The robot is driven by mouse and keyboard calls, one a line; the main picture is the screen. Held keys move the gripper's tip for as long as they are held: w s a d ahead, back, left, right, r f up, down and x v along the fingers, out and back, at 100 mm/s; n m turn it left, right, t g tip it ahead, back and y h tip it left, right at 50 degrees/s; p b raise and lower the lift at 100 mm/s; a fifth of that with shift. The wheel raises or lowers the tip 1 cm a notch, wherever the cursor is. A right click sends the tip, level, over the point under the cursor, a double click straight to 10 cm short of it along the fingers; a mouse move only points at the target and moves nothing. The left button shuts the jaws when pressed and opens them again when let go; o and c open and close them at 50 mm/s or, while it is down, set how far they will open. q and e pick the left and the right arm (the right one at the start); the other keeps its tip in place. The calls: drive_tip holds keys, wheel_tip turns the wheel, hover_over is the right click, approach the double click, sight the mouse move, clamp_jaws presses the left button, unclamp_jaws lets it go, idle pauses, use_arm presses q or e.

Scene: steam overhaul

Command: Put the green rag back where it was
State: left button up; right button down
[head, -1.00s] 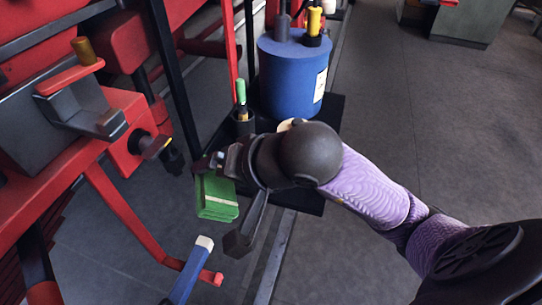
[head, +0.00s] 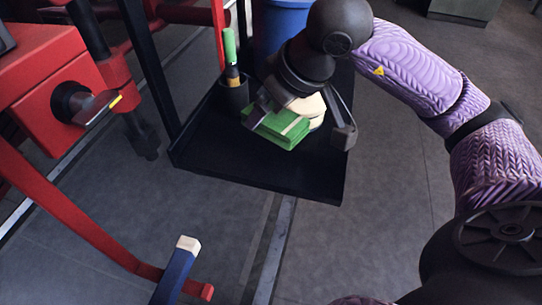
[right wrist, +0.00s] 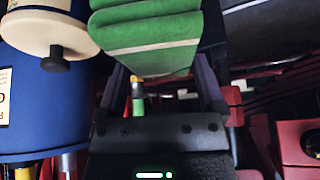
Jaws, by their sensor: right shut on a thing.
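The green rag (head: 281,128) is a folded pad with a pale stripe. My right gripper (head: 300,122) is shut on it, with the fingers on either side. In the head view the rag is over the black tray (head: 230,160); I cannot tell whether it touches the surface. In the right wrist view the rag (right wrist: 150,45) fills the top middle between the fingers (right wrist: 160,85). My left gripper is not in view.
A dark cup (head: 233,95) with a green-capped tool stands left of the rag. A cream round thing (head: 312,108) is just behind it. A blue drum (head: 275,30) stands farther back. Red machinery (head: 45,75) is at left. The tray's front part is bare.

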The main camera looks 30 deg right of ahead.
wheel_tip(320, 180, down, 7)
drive_tip(key=shift+f+b, duration=0.15)
drive_tip(key=shift+b, duration=1)
